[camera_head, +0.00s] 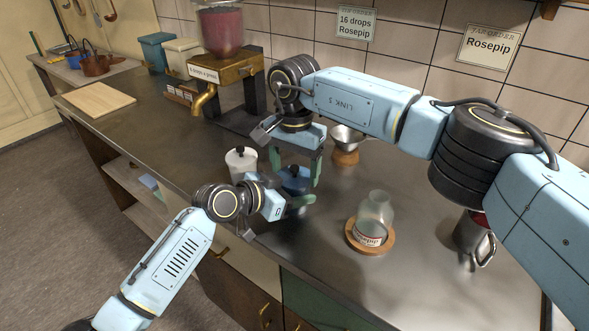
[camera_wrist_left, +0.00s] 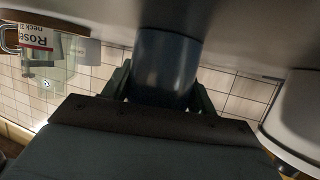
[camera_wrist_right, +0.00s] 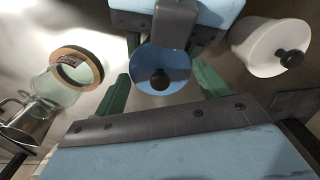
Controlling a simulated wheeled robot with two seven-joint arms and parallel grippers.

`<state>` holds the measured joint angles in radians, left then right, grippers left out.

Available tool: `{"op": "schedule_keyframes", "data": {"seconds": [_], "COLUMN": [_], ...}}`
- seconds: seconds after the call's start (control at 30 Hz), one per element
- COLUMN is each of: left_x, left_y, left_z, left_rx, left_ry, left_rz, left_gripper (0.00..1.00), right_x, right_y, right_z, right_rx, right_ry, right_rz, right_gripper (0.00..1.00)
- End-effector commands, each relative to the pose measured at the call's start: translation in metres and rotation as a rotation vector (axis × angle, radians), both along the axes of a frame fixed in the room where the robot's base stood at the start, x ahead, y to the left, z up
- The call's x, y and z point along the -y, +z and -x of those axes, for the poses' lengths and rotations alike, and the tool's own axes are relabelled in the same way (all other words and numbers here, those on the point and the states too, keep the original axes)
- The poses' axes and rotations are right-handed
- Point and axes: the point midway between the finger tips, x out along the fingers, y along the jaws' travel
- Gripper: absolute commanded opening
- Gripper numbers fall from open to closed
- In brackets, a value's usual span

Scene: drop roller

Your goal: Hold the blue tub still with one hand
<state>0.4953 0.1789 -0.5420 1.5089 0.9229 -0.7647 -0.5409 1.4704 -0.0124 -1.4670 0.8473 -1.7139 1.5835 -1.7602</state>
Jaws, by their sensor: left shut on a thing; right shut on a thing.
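The blue tub (camera_head: 294,182) stands on the metal counter, partly hidden by my grippers. Its blue lid with a dark knob (camera_wrist_right: 160,78) faces the right wrist camera. My left gripper (camera_head: 300,203) comes in low from the front and is shut on the tub's side. The left wrist view shows its fingers on both sides of the tub's dark blue wall (camera_wrist_left: 165,65). My right gripper (camera_head: 297,176) points down from above, with its green fingers on either side of the lid, shut on it. The exact finger contact on the lid is hard to see.
A white lidded tub (camera_head: 241,162) stands close left of the blue tub. A glass jar (camera_head: 375,212) sits on a wooden ring to the right. A funnel (camera_head: 347,138) stands behind. A brass-tapped dispenser (camera_head: 228,72) is at back left. A metal jug (camera_head: 474,240) is at right.

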Motion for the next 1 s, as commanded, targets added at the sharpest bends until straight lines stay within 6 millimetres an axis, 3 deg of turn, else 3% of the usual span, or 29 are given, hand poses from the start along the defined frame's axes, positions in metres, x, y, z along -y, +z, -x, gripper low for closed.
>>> {"op": "schedule_keyframes", "data": {"seconds": [0.67,1.0], "left_x": [0.0,0.0], "left_y": [0.0,0.0], "left_z": [0.0,0.0], "left_rx": [0.0,-0.001], "left_ry": [0.001,0.0], "left_rz": [-0.001,-0.001], "left_gripper": [0.17,0.17], "right_x": [0.0,0.0], "right_y": [0.013,0.049], "right_z": [0.0,0.0], "right_rx": [0.001,0.003], "right_ry": [0.0,0.001], "right_rz": [0.0,-0.001], "right_gripper": [0.46,0.46]}}
